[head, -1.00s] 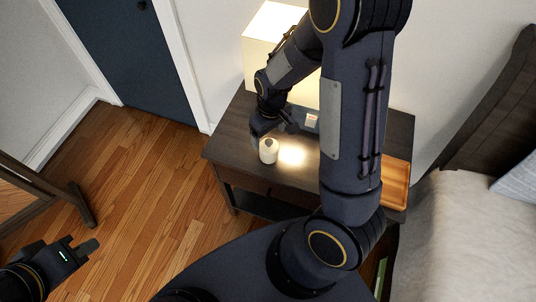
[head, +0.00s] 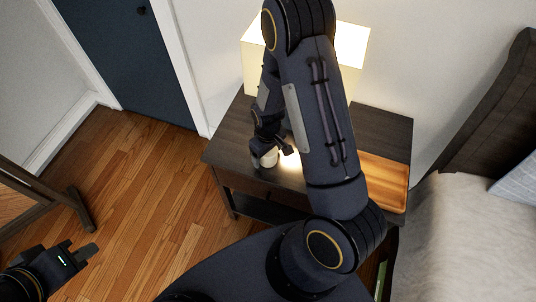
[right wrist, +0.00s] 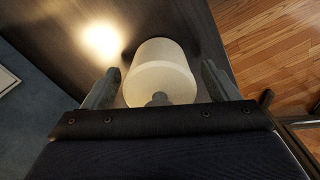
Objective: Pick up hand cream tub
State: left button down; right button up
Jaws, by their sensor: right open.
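The hand cream tub (head: 267,159) is a small cream-white cylinder on the dark nightstand, near its front left part. The fingers are open on either side, with a visible gap at the right one. In the head view my right gripper (head: 272,147) partly hides the tub. My left gripper (head: 88,250) is at the lower left over the floor, far from the tub; its jaw opening is unclear.
The dark nightstand (head: 385,122) carries a lit lamp (head: 352,45) at the back and a wooden tray (head: 383,180) on the right. A bed (head: 465,235) stands at the right. The wooden floor (head: 140,190) is open on the left.

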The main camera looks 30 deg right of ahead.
jog(key=c, duration=1.1)
